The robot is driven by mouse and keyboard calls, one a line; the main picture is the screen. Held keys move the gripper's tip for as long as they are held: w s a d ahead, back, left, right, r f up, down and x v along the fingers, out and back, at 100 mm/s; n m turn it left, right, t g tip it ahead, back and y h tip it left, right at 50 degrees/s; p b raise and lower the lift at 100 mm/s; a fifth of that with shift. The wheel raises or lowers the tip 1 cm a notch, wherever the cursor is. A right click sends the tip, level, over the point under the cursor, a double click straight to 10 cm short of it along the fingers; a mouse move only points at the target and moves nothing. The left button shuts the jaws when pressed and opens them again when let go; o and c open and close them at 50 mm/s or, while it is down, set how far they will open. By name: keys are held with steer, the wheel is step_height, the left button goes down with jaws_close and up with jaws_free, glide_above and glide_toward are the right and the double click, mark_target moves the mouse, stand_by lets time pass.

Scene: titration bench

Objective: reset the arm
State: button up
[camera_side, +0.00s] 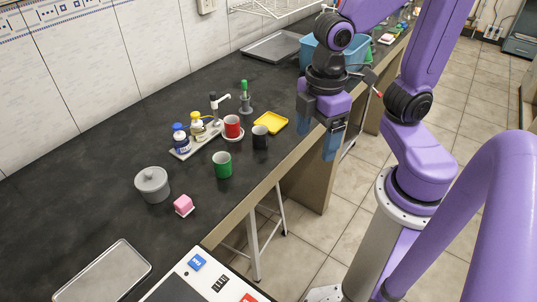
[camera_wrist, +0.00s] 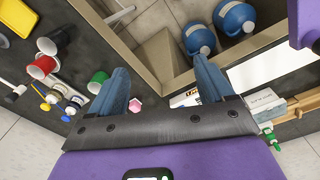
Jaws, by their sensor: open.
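My gripper (camera_side: 316,145) is purple and black with two blue fingers, and it hangs fingers down in the side view, above the front edge of the dark bench (camera_side: 110,200). In the wrist view my gripper (camera_wrist: 160,65) shows its fingers spread apart with nothing between them. It is empty and clear of the mugs. A black mug (camera_side: 260,137), a red mug (camera_side: 232,126) and a green mug (camera_side: 222,165) stand on the bench to its left in the side view.
A blue bin (camera_side: 306,55) stands behind my gripper. Blue jugs (camera_wrist: 235,18) show below bench level.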

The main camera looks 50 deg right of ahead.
steer(key=shift+m, duration=0.3)
steer(key=s, duration=0.1)
steer(key=s+d+f, duration=0.1)
steer(key=s, duration=0.1)
steer(key=s+d, duration=0.1)
steer(key=shift+s+d+f, duration=0.2)
steer(key=shift+d, duration=0.05)
